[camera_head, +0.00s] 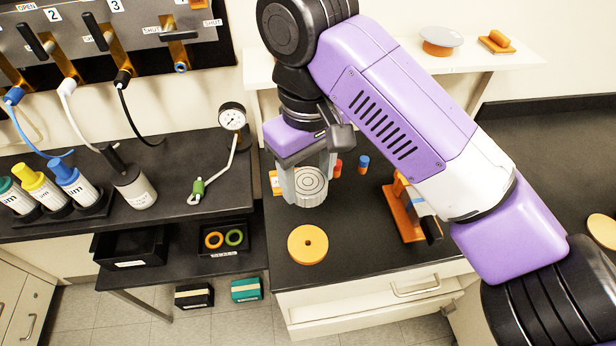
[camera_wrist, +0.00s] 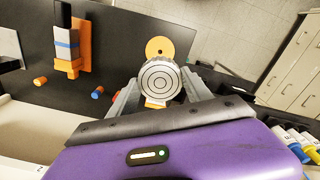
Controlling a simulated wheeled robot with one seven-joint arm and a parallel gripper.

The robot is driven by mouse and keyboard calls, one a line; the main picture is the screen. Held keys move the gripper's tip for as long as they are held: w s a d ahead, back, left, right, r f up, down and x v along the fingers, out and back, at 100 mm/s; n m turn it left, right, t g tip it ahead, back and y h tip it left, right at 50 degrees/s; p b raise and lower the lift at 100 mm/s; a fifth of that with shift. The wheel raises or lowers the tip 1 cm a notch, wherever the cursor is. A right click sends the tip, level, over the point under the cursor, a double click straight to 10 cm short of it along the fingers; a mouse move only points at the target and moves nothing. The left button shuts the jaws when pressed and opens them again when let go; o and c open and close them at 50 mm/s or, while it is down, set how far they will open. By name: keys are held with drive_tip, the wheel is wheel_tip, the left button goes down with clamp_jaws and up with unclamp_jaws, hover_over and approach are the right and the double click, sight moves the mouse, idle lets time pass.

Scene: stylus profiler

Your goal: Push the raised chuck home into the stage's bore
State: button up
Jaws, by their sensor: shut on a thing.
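The chuck (camera_head: 311,183) is a round silver-grey piece with concentric rings on its top face; it also shows in the wrist view (camera_wrist: 161,80). My gripper (camera_head: 308,186) is shut on it, with a grey finger on either side. The chuck's face looks level. Its underside is hidden, so I cannot tell how far it sits in a bore. A small orange part with a pale label (camera_head: 275,183) shows beside and behind the chuck, mostly hidden; I cannot tell whether it belongs to the stage.
An orange disc with a centre hole (camera_head: 307,244) lies in front of the chuck. An orange stand with a grey and blue block (camera_head: 405,213) is to the right. Small red (camera_head: 338,167) and blue (camera_head: 363,164) cylinders lie behind. A gauge (camera_head: 232,118) stands left.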

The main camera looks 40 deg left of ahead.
drive_tip(key=o, duration=0.9)
clamp_jaws()
